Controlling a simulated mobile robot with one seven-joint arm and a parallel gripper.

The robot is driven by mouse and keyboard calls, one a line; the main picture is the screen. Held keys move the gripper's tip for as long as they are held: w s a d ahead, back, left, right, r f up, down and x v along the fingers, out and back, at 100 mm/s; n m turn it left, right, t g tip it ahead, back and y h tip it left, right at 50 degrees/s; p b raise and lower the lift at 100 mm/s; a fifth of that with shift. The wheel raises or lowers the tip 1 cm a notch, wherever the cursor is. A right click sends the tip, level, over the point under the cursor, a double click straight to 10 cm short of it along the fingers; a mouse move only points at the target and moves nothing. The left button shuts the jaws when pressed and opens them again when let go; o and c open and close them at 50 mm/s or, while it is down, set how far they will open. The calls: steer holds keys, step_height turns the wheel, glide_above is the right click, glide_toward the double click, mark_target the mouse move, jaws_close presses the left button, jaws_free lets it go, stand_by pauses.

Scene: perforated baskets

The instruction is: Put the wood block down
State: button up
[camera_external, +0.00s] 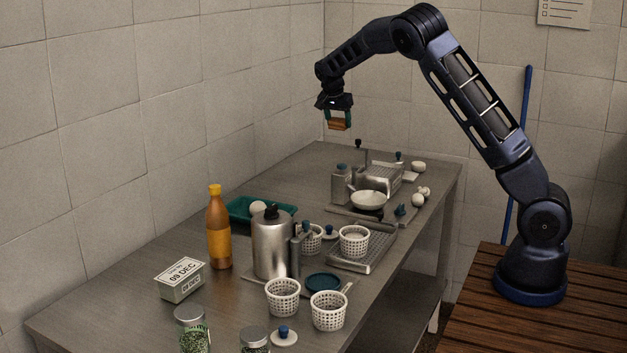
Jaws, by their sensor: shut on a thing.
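The wood block (339,125) is small and orange-brown. It is between the fingers of my gripper (338,117), high above the far end of the metal table (130,285). My gripper is shut on the block, and its greenish fingers show at the block's sides. The block is well clear of the table and touches nothing below it.
Below the gripper stand a grey bottle (341,185), a metal box (380,178) and a pale bowl (368,200). White perforated baskets (329,311), a metal canister (271,245), an orange bottle (218,230) and a green tray (238,208) crowd the middle. The table's far left is bare.

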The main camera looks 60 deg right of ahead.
steer(key=s+d+r, duration=0.1)
steer(key=s+d, duration=0.3)
steer(key=s, duration=0.4)
steer(key=s+d+r, duration=0.1)
steer(key=s+d, duration=0.3)
steer(key=s, duration=0.4)
glide_above(430, 187)
steer(key=a, duration=0.2)
step_height(430, 187, down, 2)
step_height(430, 187, down, 20)
steer(key=shift+d+f, duration=0.1)
steer(key=shift+d, duration=0.05)
steer(key=o, duration=1)
steer(key=shift+f, duration=0.1)
steer(key=v, duration=1.2)
